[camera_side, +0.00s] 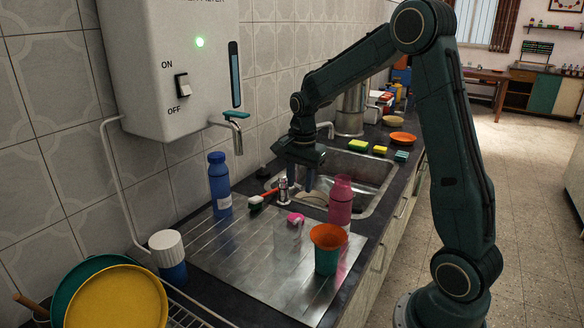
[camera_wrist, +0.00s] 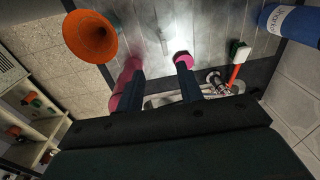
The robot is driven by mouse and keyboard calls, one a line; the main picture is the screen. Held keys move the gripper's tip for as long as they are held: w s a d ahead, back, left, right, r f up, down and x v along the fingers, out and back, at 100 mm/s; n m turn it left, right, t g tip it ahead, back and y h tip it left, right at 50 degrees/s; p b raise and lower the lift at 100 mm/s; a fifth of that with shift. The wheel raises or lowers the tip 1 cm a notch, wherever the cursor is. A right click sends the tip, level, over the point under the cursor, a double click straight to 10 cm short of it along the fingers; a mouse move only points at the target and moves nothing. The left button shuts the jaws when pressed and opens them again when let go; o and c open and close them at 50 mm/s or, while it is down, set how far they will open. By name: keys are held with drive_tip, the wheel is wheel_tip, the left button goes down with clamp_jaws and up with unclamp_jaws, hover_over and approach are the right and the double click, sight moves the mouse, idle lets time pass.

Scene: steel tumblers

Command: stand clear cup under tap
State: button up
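The tap (camera_side: 234,130) is a bent metal spout on the white water filter (camera_side: 165,60). Below it is the ribbed steel drainboard (camera_side: 270,270). A teal cup (camera_side: 327,262) with an orange funnel-shaped top (camera_side: 328,236) stands near the drainboard's front edge; the orange top also shows in the wrist view (camera_wrist: 90,37). My gripper (camera_side: 297,182) points down over the near end of the sink. In the wrist view its two fingers (camera_wrist: 162,86) are apart, with nothing seen between them.
A pink bottle (camera_side: 341,200) stands right of my gripper, a blue bottle (camera_side: 220,186) left of it below the tap. A red-handled brush (camera_side: 264,198), a small chrome piece (camera_side: 283,190) and a pink item (camera_side: 296,218) are nearby. Plates (camera_side: 115,300) are front left.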

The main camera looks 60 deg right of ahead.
drive_tip(key=d+f+m, duration=0.1)
drive_tip(key=w+d+f, duration=0.1)
drive_tip(key=f, duration=0.1)
drive_tip(key=d+f+m, duration=0.1)
drive_tip(key=shift+w+d+f+m+g, duration=0.25)
drive_tip(key=shift+d+f+m+g, duration=0.05)
drive_tip(key=shift+f+g, duration=0.1)
drive_tip(key=shift+f, duration=4.3)
drive_tip(key=shift+f, duration=0.1)
drive_tip(key=shift+a+f, duration=0.15)
drive_tip(key=shift+f, duration=2.35)
clamp_jaws()
